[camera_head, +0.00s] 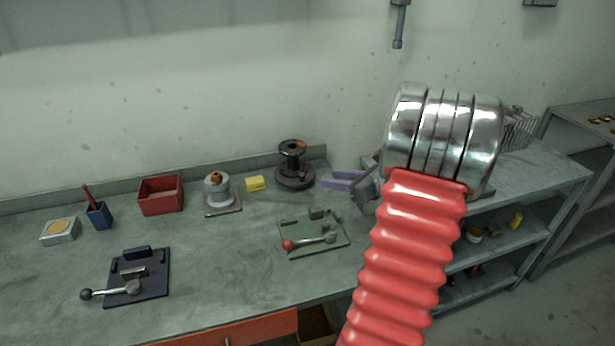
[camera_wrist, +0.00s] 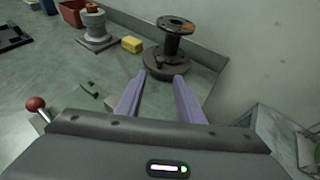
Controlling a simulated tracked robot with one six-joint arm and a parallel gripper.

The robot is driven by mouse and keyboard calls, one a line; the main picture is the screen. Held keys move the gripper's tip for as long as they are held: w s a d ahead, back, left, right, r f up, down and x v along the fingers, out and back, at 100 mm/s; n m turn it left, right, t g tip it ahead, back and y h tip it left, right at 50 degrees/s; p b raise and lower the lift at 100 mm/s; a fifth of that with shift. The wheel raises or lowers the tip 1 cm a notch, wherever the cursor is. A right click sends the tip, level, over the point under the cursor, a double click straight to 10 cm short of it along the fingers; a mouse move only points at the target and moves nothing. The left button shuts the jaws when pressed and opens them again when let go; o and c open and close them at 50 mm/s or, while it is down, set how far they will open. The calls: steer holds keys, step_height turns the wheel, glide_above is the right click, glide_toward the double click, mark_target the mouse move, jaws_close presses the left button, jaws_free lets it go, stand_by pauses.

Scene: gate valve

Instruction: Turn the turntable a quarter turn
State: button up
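A dark spool-shaped stand (camera_head: 294,165) with a round base, a post and an upper disc with an orange mark stands upright at the back of the bench; it looks like the turntable. It also shows in the wrist view (camera_wrist: 170,50), beyond my fingertips. My gripper (camera_head: 337,180) has two purple fingers, and it points left toward the stand from its right. In the wrist view my gripper (camera_wrist: 160,80) is open, with nothing between the fingers. The tips look close to the round base, but I cannot tell whether they touch it.
A yellow block (camera_head: 255,183), a grey round fixture (camera_head: 218,191) and a red bin (camera_head: 160,195) stand to the left. A green plate with a red-knobbed lever (camera_head: 315,238) lies in front. A dark plate with a lever (camera_head: 137,280) lies front left. The wall is close behind.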

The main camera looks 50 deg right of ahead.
mark_target(304, 176)
steer(key=x, duration=1.2)
steer(key=shift+a, duration=0.1)
jaws_close()
steer(key=shift+s+d, duration=0.1)
steer(key=shift+d, duration=0.25)
steer(key=shift+a, duration=0.35)
steer(key=shift+y, duration=0.3)
